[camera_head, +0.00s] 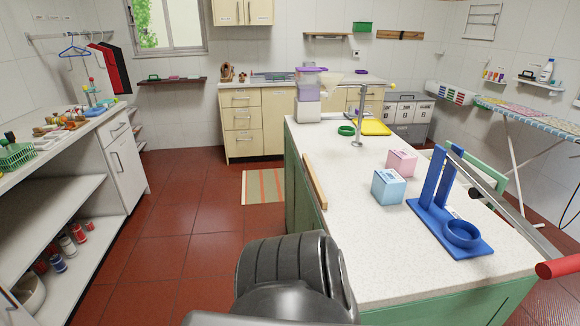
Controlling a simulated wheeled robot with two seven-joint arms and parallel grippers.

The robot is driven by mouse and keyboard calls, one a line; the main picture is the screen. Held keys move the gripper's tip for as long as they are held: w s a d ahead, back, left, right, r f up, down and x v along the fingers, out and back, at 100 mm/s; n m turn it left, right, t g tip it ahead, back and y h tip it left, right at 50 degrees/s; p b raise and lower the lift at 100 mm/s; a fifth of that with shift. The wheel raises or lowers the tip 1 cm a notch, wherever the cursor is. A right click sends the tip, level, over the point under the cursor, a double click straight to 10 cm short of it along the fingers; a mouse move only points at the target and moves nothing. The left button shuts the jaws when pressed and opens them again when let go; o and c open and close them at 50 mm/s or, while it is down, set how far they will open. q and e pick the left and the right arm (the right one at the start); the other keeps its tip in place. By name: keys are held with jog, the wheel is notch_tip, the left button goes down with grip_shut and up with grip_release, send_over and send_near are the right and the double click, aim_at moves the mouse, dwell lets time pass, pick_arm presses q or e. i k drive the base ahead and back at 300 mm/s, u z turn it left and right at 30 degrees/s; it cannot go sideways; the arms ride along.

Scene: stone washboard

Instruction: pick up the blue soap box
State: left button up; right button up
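The blue soap box (388,187) is a light blue, roughly cube-shaped box with a pale top. It stands upright on the speckled stone counter (340,215), left of a dark blue stand. A similar pink box (402,162) stands just behind it and to the right, with a small gap between them. The blue box is in full view and nothing touches it. Neither of my grippers can be made out in the head view.
The dark blue stand (463,233) with a ring cup is close on the right. A metal bar with a red end (558,267) slants past it. A wooden strip (315,181) lies along the left edge. The counter in front of the blue box is clear.

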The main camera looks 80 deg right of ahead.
aim_at(389, 187)
jog(key=i, duration=1.3)
jog(key=z, duration=3)
jog(key=i, duration=2.2)
jog(key=z, duration=2.4)
jog(key=i, duration=0.25)
jog(key=z, duration=1)
